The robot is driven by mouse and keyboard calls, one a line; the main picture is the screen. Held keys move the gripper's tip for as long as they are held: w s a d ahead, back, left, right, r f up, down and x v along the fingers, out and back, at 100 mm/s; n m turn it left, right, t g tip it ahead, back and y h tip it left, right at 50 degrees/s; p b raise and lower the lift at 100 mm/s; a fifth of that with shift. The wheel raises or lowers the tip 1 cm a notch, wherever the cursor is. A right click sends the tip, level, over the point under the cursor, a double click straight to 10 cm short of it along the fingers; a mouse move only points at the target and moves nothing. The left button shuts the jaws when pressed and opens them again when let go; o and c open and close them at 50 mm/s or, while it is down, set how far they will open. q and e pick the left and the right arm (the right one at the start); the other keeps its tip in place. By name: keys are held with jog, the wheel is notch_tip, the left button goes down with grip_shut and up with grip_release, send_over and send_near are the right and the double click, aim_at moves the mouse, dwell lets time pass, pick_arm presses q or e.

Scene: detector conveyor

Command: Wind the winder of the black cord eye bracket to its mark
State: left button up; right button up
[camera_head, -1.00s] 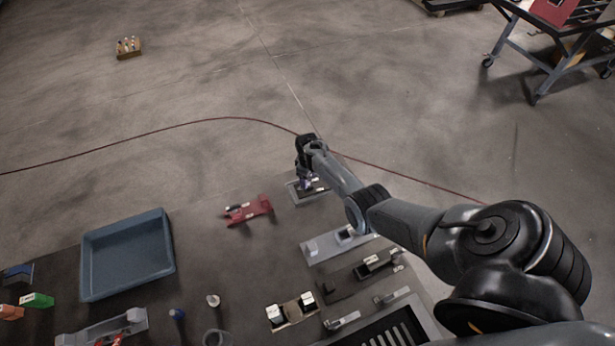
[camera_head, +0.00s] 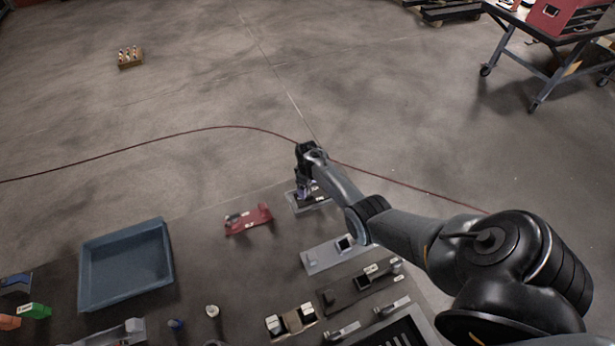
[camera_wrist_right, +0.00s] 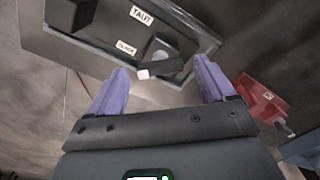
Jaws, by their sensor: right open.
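The cord eye bracket (camera_head: 318,204) is a dark panel on a grey base at the far edge of the table, partly hidden by my right arm. In the right wrist view the bracket (camera_wrist_right: 90,28) shows two white labels, TAUT (camera_wrist_right: 142,15) and SLACK (camera_wrist_right: 126,47). Its winder (camera_wrist_right: 163,66), a round grey hub with a dark crank arm and a white tip, lies beside the SLACK label. My right gripper (camera_wrist_right: 160,68) is open, with purple fingers on either side of the winder; contact cannot be told. It also shows over the bracket in the head view (camera_head: 304,190). My left gripper is not in view.
A red bracket (camera_head: 248,219) stands left of the cord eye bracket. A blue tray (camera_head: 88,268) is at the left. Grey (camera_head: 318,262) and black (camera_head: 338,299) fixtures stand nearer under my right arm.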

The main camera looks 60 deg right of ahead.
notch_tip(320, 180, up, 10)
jog(key=p, duration=0.1)
dwell(0.4)
jog(key=shift+s, duration=0.1)
